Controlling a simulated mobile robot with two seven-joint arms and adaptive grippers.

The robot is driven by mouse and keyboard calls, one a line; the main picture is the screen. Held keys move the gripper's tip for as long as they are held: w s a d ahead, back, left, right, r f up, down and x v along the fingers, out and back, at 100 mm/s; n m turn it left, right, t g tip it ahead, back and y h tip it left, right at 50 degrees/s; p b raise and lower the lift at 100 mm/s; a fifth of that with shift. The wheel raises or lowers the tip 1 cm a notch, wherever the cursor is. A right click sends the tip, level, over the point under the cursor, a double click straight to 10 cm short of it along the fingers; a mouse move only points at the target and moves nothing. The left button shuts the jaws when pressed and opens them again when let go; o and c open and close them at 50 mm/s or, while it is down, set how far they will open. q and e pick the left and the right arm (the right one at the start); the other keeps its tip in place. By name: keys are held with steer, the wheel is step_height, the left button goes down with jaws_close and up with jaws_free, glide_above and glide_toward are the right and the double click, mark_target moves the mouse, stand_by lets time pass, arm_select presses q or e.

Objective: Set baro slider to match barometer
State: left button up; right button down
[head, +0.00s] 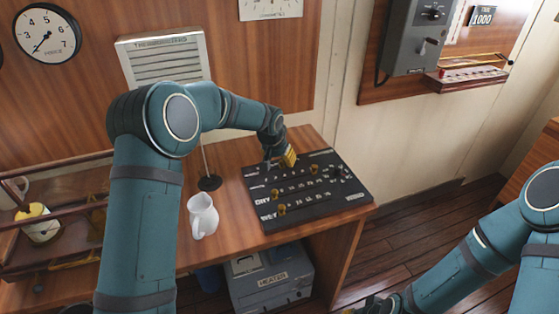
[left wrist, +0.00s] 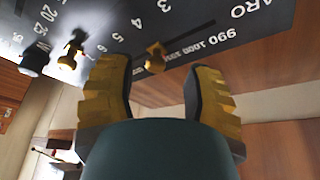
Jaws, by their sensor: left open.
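The black slider panel (head: 305,185) lies on the wooden desk with several brass knobs on it. In the left wrist view, the baro label (left wrist: 262,10) and its scale (left wrist: 200,44) show upside down, with 990 and 1000 legible. A brass knob (left wrist: 155,57) stands by the higher-number end of this scale. My left gripper (head: 290,157) is over the panel's far edge. It is open, its yellow fingers on either side of that knob with gaps in the left wrist view. My right gripper (head: 376,304) is low at the bottom edge, its jaws unclear. I cannot identify the barometer surely.
A white mug (head: 202,215) stands left of the panel, near a thin stand with a dark base (head: 209,183). A grey box (head: 268,280) is under the desk.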

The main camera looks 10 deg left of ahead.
arm_select(q)
steer(key=v, duration=1)
steer(key=shift+r, duration=0.2)
steer(key=shift+s, duration=0.15)
